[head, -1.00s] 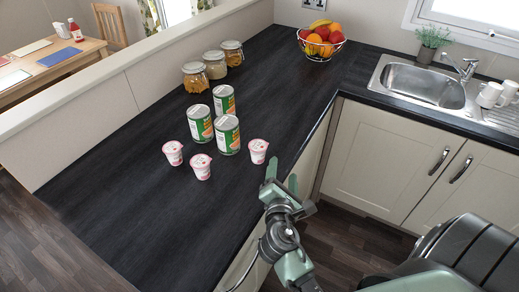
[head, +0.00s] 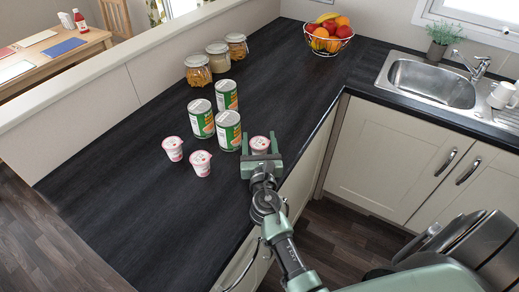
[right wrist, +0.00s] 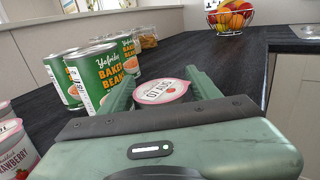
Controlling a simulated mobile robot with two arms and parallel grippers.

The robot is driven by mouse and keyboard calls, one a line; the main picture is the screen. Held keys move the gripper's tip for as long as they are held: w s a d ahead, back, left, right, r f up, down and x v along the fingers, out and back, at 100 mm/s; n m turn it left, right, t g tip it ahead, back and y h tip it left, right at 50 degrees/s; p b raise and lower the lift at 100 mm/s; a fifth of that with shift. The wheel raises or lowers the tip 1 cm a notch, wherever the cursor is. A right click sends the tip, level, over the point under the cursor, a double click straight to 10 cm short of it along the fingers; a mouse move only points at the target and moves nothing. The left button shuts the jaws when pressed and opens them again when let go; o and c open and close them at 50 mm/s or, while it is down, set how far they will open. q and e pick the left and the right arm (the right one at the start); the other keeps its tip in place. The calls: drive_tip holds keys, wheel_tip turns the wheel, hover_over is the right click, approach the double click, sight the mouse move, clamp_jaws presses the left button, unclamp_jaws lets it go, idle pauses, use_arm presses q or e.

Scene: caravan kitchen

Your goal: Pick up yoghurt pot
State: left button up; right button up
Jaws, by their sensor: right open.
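Three small pink-and-white yoghurt pots stand on the dark worktop. In the head view, one pot (head: 172,148) is at the left, one (head: 200,163) is in the middle, and one (head: 260,145) is at the right. My right gripper (head: 261,148) is open at the right pot, its two fingers on either side of it. In the right wrist view the lid of this pot (right wrist: 161,91) shows between the open fingers. Whether the fingers touch it, I cannot tell. Its lower part is hidden behind my gripper. My left gripper is not in view.
Three green baked-beans cans (head: 229,130) stand just left of the right pot. Several storage jars (head: 218,57) and a fruit bowl (head: 325,38) stand further back. The sink (head: 432,82) is at the right. The front left of the worktop (head: 120,205) is clear.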

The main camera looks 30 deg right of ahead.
drive_tip(key=shift+x, duration=0.85)
drive_tip(key=c, duration=1.2)
